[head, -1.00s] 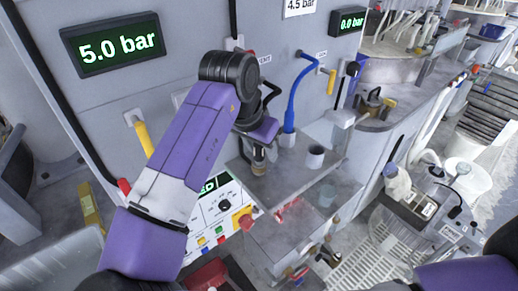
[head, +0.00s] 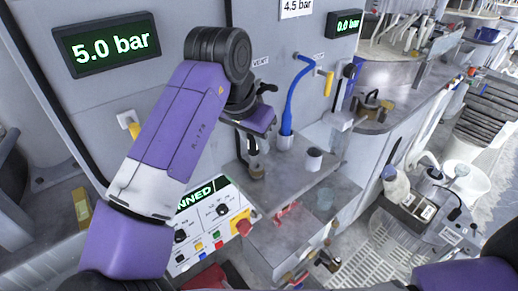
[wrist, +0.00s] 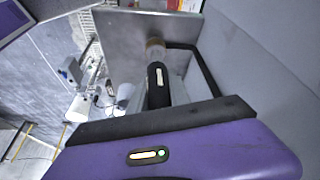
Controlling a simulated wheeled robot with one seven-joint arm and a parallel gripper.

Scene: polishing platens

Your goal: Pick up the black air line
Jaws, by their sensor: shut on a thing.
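My gripper (head: 256,158) points down over the grey shelf in the head view, left of the blue line. It is shut on a dark piece with a pale label, which I take to be the end of the black air line (wrist: 158,88). In the wrist view that piece sits between the pale fingers, with an amber-coloured tip (wrist: 155,48) beyond it. In the head view the tip appears close to the shelf; whether it touches is unclear. A black line (head: 228,15) comes down the wall behind my wrist, and its course there is hidden.
A yellow wall handle (head: 328,82) is to the right. A control panel with a red knob (head: 243,227) is below left.

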